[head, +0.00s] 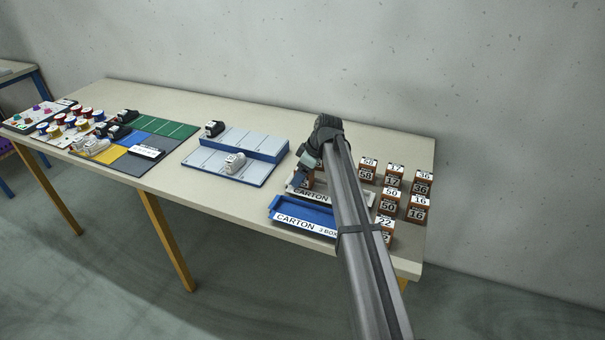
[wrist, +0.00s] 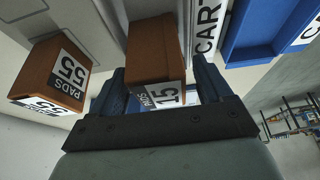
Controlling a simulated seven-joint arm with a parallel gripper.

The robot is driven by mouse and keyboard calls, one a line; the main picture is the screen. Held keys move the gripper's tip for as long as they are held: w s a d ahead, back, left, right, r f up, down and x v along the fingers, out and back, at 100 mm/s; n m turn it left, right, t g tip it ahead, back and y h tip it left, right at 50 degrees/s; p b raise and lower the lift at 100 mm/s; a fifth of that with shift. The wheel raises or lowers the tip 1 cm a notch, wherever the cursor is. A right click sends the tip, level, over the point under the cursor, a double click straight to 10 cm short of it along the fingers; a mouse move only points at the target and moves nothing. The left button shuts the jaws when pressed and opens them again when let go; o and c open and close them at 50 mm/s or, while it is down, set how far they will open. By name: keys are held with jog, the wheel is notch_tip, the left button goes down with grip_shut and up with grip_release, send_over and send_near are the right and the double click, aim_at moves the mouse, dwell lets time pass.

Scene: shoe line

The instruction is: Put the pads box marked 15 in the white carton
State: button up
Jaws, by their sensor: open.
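The pads box marked 15 (wrist: 152,50) is orange-brown with a white label and lies between the two blue fingers of my gripper (wrist: 160,78) in the wrist view. The fingers are open, one on each side of the box. In the head view my gripper (head: 304,172) is low at the left end of the white carton (head: 304,194). The carton's CARTON label (wrist: 207,28) runs close beside the box in the wrist view. My arm hides much of the carton, and I cannot tell whether the box rests on its floor.
A box marked 55 (wrist: 52,75) stands left of the fingers in the wrist view. A blue carton (head: 300,217) is in front of the white one. Several numbered boxes (head: 390,200) stand to the right. A grey-blue shoe rack (head: 240,150) is to the left.

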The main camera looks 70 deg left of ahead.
jog(key=v, duration=1.2)
